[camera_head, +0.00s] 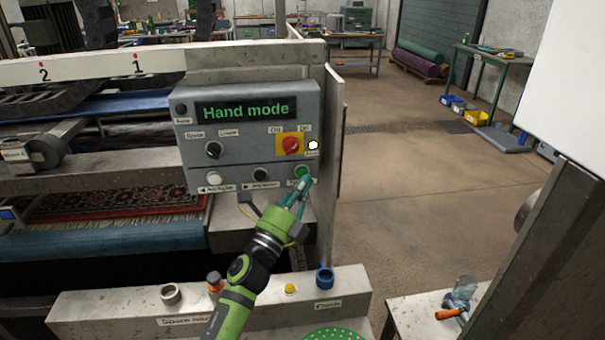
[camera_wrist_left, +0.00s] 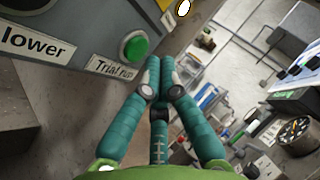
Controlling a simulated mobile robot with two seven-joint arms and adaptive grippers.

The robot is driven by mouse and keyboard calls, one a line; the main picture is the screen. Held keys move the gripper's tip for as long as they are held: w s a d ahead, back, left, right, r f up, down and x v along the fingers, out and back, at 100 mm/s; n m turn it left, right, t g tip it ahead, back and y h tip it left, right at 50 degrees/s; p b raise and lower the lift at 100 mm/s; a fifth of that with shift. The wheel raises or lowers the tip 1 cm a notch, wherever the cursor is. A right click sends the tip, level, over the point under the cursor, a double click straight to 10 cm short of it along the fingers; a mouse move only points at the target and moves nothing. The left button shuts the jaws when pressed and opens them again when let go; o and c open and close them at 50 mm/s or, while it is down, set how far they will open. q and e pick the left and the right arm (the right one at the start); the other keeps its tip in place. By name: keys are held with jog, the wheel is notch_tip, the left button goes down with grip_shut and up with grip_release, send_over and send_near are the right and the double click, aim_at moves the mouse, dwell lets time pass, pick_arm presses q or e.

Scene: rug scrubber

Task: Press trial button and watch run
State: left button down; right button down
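The green trial button (camera_head: 302,171) sits at the lower right of the grey control box (camera_head: 225,135). Its display (camera_head: 246,109) reads "Hand mode". In the left wrist view the green button (camera_wrist_left: 135,46) stands out from the panel above a "Trial run" label (camera_wrist_left: 111,68). My left gripper (camera_head: 305,184) is just below and right of the button. In the wrist view its teal fingers (camera_wrist_left: 160,72) come together at the tips with nothing between them, beside the label. The fingertips appear off the button; I cannot tell their exact distance from the panel. My right gripper is not in view.
A red knob (camera_head: 291,145) on a yellow plate, a white button (camera_head: 214,178) and a black knob (camera_head: 213,149) share the panel. A patterned rug (camera_head: 130,203) lies in the machine at left. A ledge (camera_head: 130,309) with small parts runs below. Open floor lies right.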

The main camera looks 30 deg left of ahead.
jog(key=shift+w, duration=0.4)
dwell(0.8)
pick_arm(q)
jog(key=shift+w+a, duration=0.25)
jog(key=shift+w, duration=0.1)
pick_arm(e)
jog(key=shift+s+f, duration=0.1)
